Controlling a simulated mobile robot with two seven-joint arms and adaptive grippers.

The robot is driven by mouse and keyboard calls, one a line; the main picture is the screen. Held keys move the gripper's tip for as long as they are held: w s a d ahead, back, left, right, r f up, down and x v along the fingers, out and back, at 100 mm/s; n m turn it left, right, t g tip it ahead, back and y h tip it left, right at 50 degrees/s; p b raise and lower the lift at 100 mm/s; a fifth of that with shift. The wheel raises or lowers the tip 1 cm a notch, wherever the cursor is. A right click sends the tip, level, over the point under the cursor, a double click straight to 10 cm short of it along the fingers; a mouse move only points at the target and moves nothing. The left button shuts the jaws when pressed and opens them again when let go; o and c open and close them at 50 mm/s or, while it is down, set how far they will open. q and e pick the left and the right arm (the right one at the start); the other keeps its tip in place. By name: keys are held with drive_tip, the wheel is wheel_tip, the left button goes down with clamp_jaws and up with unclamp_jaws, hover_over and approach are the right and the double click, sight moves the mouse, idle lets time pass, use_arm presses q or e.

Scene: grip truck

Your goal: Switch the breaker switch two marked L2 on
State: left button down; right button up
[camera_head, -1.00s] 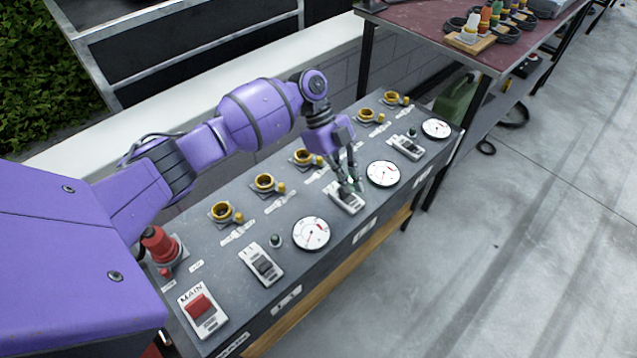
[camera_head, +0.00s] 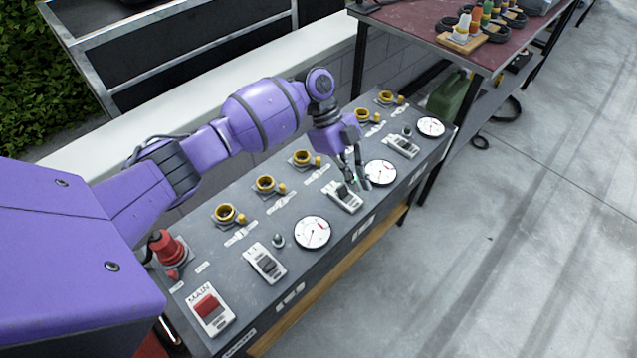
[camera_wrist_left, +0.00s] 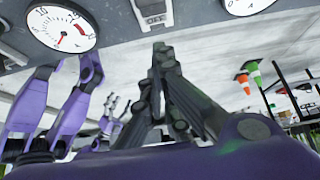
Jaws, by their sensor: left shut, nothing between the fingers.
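The panel carries a row of white breakers with dark levers. The middle one, second along after MAIN, is the L2 breaker (camera_head: 343,197), though its marking is too small to read. My left gripper (camera_head: 362,182) is shut and empty, its fingertips just right of that breaker, between it and a round gauge (camera_head: 380,172). Whether it touches the panel I cannot tell. In the left wrist view the closed fingertips (camera_wrist_left: 160,48) point toward a breaker plate (camera_wrist_left: 152,13) reading OFF. Its lever is cut off there, and its position is unclear in the head view. My right gripper is not in view.
The MAIN breaker (camera_head: 210,308) with a red lever and another breaker (camera_head: 265,262) lie to the left, a third white breaker (camera_head: 402,146) to the right. Yellow-ringed sockets (camera_head: 302,158) line the back. A red table (camera_head: 420,25) stands behind right.

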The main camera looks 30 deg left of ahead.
use_arm(q)
drive_tip(key=a+b+v, duration=0.1)
drive_tip(key=v, duration=0.9)
drive_tip(key=shift+w+f, duration=0.15)
drive_tip(key=shift+f, duration=0.25)
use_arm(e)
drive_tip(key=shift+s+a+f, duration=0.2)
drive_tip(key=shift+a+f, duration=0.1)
